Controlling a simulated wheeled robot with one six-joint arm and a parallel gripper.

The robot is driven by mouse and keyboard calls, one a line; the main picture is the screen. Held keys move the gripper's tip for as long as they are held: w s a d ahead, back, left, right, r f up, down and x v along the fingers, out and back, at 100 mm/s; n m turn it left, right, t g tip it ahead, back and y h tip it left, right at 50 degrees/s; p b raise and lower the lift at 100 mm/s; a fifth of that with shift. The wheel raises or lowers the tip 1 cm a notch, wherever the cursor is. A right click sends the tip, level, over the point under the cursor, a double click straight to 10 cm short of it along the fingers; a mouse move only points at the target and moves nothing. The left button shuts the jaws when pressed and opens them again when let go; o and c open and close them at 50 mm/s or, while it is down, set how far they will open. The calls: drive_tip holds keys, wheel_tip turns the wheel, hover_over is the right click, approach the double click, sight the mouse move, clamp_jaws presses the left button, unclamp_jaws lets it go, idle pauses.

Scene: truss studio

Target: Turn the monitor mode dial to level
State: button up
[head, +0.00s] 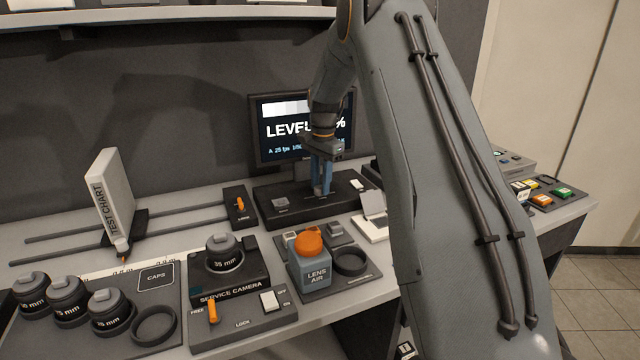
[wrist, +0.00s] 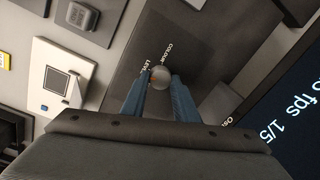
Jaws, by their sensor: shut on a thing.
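The monitor (head: 265,150) stands at the back of the bench. Its screen reads "LEVEL" with a % sign, partly hidden by my arm. Its dark base (head: 270,215) is in front of the screen. In the wrist view the round grey mode dial (wrist: 160,73) sits on this base, with labels reading "LEVEL" and "COLOUR" beside it. My gripper (head: 321,190) points down at the base. In the wrist view its blue fingers (wrist: 158,84) are shut on the dial, one on each side. The dial's pointer is hard to make out; in the head view the fingers hide the dial.
A light button (head: 281,203) and a white switch (head: 357,184) flank my gripper on the base. The service camera (head: 228,275), Lens Air bottle (head: 312,265) and several lenses stand in front. A test chart (head: 112,195) stands at the left.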

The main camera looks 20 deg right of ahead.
drive_tip(key=shift+r+m, duration=0.1)
drive_tip(key=shift+m, duration=1)
drive_tip(key=o, duration=1.1)
drive_tip(key=shift+c, duration=0.2)
drive_tip(key=r+b, duration=0.1)
drive_tip(key=r, duration=0.3)
drive_tip(key=r+b, duration=0.1)
drive_tip(key=r, duration=0.2)
drive_tip(key=shift+s+d+r, duration=0.1)
drive_tip(key=shift+s+r, duration=0.1)
drive_tip(key=shift+r, duration=0.15)
drive_tip(key=shift+r, duration=0.1)
